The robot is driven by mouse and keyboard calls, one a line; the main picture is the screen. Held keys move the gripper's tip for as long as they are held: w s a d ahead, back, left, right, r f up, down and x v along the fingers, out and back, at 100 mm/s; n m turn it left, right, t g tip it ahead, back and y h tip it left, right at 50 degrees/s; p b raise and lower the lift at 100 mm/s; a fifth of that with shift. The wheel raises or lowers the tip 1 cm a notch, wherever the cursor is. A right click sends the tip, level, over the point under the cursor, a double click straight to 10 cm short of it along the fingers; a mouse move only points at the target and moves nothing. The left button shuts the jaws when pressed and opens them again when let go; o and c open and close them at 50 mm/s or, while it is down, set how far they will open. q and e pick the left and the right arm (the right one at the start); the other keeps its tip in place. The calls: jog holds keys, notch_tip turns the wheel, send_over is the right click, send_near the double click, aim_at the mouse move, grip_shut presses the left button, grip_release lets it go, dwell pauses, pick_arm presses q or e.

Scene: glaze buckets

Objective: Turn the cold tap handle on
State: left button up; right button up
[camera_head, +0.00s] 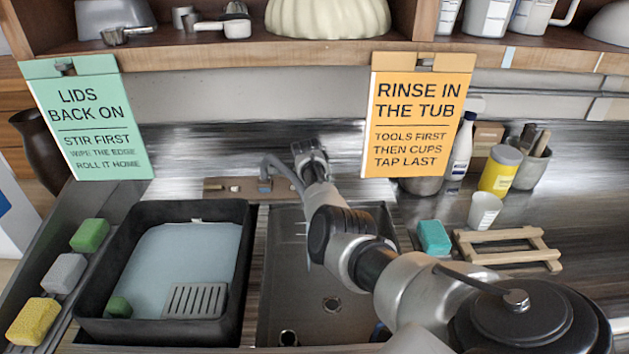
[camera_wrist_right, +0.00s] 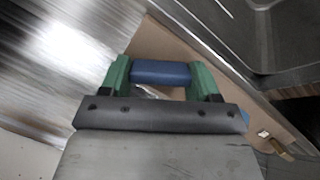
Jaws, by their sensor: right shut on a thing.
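The blue cold tap handle (camera_wrist_right: 160,72) shows in the right wrist view, between the two green fingers of my right gripper (camera_wrist_right: 160,78). The fingers are shut on it, one at each end. In the head view my right gripper (camera_head: 309,158) is at the back of the sink, just right of the curved grey tap spout (camera_head: 283,168); the handle is hidden there behind the gripper and wrist. The brown tap plate (camera_head: 215,187) runs along the wall behind the sink. My left gripper is not in view.
A black tub (camera_head: 245,270) of pale water stands left of the sink (camera_head: 285,285). An orange sign (camera_head: 416,120) hangs just right of my wrist, and a green sign (camera_head: 90,120) at left. A teal sponge (camera_head: 433,237) and wooden rack (camera_head: 505,250) lie right of the sink.

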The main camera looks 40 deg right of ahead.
jog(key=shift+n, duration=0.6)
jog(key=shift+p, duration=0.3)
jog(key=o, duration=0.9)
